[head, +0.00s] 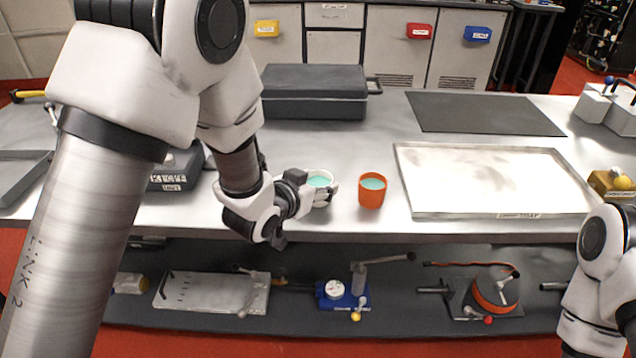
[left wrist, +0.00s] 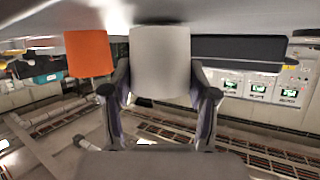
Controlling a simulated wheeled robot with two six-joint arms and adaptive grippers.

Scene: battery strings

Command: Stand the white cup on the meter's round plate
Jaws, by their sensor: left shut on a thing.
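The white cup (head: 319,181), with something teal inside, is near the front edge of the table. My left gripper (head: 322,194) is shut on it from the left. In the left wrist view the white cup (left wrist: 160,62) sits between the two fingers (left wrist: 161,90). I cannot tell whether its base touches the table. A dark box with a white label (head: 168,181), perhaps the meter, stands to the left, partly behind my left arm. I see no round plate; the arm may hide it. My right arm shows at the right edge, but its gripper is out of view.
An orange cup (head: 371,192) with teal contents stands close right of the white cup, also in the left wrist view (left wrist: 89,54). A shallow white tray (head: 410,187) lies further right. A dark case (head: 313,95) and a dark mat (head: 480,113) are behind. Tools lie on the lower shelf.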

